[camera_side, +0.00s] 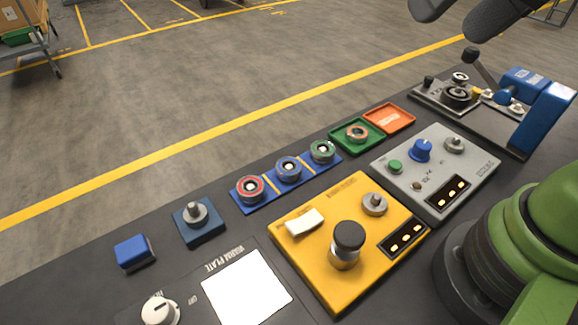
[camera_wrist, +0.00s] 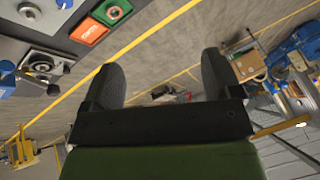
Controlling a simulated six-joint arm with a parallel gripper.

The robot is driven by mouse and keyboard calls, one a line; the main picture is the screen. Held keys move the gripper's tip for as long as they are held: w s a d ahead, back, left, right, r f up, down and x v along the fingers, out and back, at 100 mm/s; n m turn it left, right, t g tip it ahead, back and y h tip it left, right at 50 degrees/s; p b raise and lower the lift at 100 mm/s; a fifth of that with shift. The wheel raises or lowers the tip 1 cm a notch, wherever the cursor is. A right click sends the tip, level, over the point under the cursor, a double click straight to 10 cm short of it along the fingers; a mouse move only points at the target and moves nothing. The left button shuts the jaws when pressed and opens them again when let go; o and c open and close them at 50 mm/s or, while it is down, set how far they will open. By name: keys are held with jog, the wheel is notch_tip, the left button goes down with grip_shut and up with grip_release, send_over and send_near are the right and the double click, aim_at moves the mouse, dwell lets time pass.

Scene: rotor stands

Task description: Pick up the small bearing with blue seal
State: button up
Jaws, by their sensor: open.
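The bearing with the blue seal (camera_side: 288,168) sits in the middle of a blue tray (camera_side: 268,189) in the side view. A bearing with a red seal (camera_side: 251,187) is to its left and one with a green seal (camera_side: 322,151) to its right. My gripper (camera_side: 458,14) is at the top right of the side view, high and far from the blue-sealed bearing. In the wrist view my gripper (camera_wrist: 160,82) is open, with nothing between its two dark fingers. The blue-sealed bearing cannot be made out in the wrist view.
A green tray (camera_side: 343,138) holding an orange-ringed part and an orange tray (camera_side: 402,120) lie right of the bearings. A yellow box (camera_side: 302,258) with an upright black knob and a grey control box (camera_side: 447,150) stand nearby. A blue block (camera_side: 131,251) is at left.

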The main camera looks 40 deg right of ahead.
jog(key=w+a+f+g, duration=0.2)
jog(key=w+a+f, duration=0.15)
jog(key=w, duration=0.45)
jog(key=n+g+h, duration=0.2)
send_over(289, 167)
jog(key=f, duration=1.9)
jog(key=shift+s+d+f, duration=0.1)
jog(key=shift+s+f, duration=0.2)
jog(key=shift+s, duration=0.05)
jog(key=shift+w+f, duration=0.15)
jog(key=shift+f, duration=1.45)
jog(key=shift+w+f, duration=0.15)
jog(key=shift+f, duration=1.4)
jog(key=c, duration=1.1)
